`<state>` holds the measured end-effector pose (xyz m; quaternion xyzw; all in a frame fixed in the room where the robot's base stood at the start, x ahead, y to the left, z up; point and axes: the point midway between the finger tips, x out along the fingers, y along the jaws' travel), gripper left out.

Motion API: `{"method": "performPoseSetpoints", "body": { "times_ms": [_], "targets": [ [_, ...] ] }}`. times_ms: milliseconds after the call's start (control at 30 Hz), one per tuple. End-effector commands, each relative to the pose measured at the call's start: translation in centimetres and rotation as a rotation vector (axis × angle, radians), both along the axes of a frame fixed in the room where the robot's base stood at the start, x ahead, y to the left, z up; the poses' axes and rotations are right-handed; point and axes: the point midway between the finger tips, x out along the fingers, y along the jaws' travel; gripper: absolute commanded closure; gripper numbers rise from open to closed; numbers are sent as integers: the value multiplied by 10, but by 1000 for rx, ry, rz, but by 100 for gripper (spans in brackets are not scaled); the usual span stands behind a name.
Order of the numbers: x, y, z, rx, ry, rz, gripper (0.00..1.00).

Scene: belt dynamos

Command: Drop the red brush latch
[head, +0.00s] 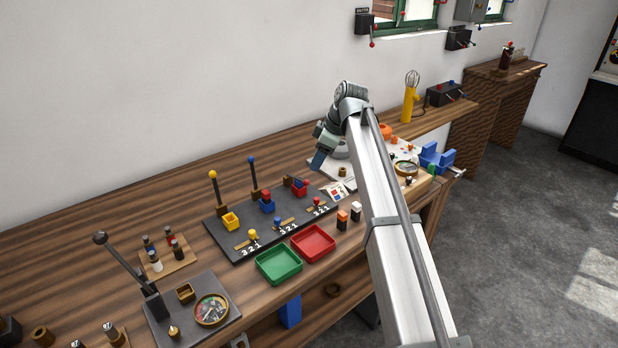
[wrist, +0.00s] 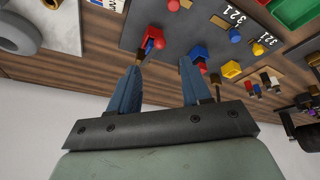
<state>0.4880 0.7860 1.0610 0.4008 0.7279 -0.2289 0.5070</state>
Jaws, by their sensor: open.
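A black board (head: 240,250) on the bench carries yellow, blue and red stations. The red block (head: 300,190), with dark and blue parts beside it, sits at the board's far right end; I take it for the red brush latch. It also shows in the wrist view (wrist: 155,36), just beyond and between my fingertips. My gripper (wrist: 164,62) is open, with nothing between its blue fingers. In the head view my gripper (head: 318,163) is above and to the right of the red block, apart from it. Whether a finger touches it in the wrist view, I cannot tell.
Upright levers with a yellow knob (head: 213,175) and a blue knob (head: 252,160) stand left of the red block. A green tray (head: 279,265) and a red tray (head: 313,243) lie in front of the board. A white sheet-like plate is to the right, partly behind my arm.

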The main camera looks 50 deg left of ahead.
Motion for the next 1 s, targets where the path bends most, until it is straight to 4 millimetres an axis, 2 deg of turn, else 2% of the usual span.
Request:
{"method": "performPoseSetpoints", "body": {
  "times_ms": [200,500,700,1000],
  "targets": [
    [-6,13,-37,0,0,-1,52],
    [-12,27,-71,-1,0,-1,52],
    [-14,30,-78,1,-2,-2,52],
    [-14,30,-79,1,-1,-2,54]
  ]
}}
